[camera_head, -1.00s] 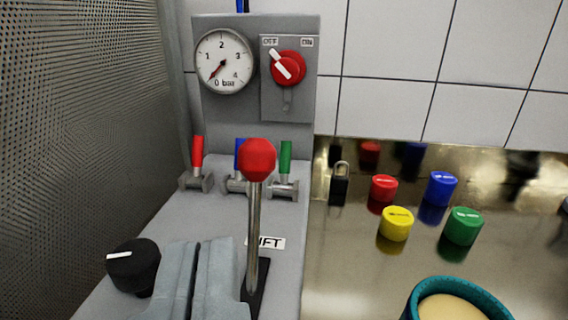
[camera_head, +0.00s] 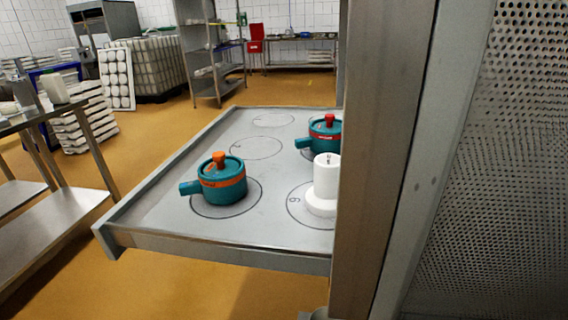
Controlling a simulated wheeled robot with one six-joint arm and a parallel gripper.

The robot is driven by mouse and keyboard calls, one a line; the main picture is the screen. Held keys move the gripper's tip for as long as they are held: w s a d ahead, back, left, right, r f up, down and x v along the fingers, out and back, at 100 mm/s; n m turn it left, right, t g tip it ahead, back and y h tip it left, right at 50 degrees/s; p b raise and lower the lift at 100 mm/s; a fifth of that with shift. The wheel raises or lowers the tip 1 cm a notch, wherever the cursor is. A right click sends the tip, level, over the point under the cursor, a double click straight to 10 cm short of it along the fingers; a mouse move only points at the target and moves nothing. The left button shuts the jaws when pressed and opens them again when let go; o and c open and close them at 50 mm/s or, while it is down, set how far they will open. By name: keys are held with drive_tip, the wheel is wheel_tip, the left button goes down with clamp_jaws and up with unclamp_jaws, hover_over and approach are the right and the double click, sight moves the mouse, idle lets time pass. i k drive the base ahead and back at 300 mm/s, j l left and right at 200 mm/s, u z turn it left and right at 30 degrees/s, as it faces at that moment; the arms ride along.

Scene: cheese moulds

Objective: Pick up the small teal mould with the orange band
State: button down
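The small teal mould with the orange band (camera_head: 226,192) stands upright on the grey tray table (camera_head: 160,205), inside a drawn circle at its front left. It has a lid with an orange knob, and a teal handle pointing left. A second teal mould, with a red band and red knob (camera_head: 322,134), stands farther back to the right, partly cut off by a grey post. My gripper does not show in this view, so its jaws cannot be seen.
A white stepped cylinder (camera_head: 326,185) stands right of the orange-banded mould, in another circle. A grey post (camera_head: 380,150) and perforated panel (camera_head: 500,170) block the right side. A steel bench (camera_head: 45,210) stands at left. Two back circles on the table look empty.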

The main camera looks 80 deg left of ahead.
sight(227, 189)
drive_tip(key=u, duration=1.75)
drive_tip(key=k+u, duration=0.45)
drive_tip(key=k, duration=0.2)
